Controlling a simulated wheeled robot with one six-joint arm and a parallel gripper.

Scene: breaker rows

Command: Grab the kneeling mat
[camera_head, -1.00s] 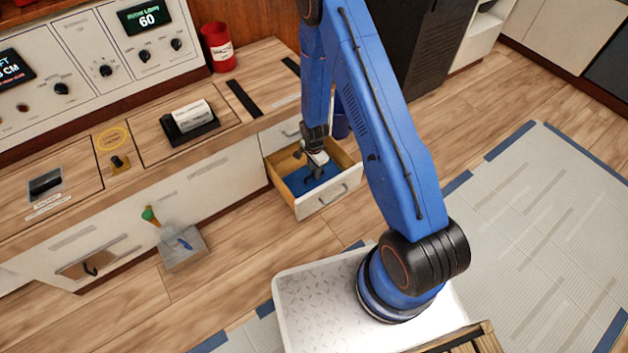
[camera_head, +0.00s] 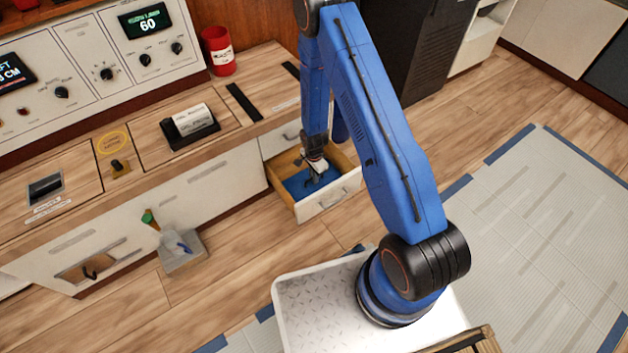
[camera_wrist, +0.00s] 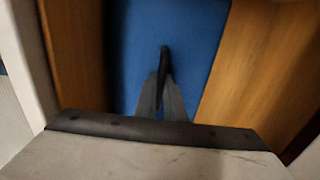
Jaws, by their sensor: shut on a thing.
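The kneeling mat (camera_head: 298,187) is a blue flat pad in the open drawer under the counter; it also shows in the wrist view (camera_wrist: 198,35). My gripper (camera_head: 316,180) reaches down into the drawer from above. In the wrist view its fingers (camera_wrist: 162,85) are close together, pointing at the blue mat between the drawer's wooden sides. It is shut on the mat, though the exact pinch point is hard to see. My arm hides part of the drawer's right side.
The open drawer (camera_head: 328,204) has wooden walls close around my gripper. A red cup (camera_head: 218,52) and a dark roll holder (camera_head: 190,128) are on the counter. The floor right of my base is clear.

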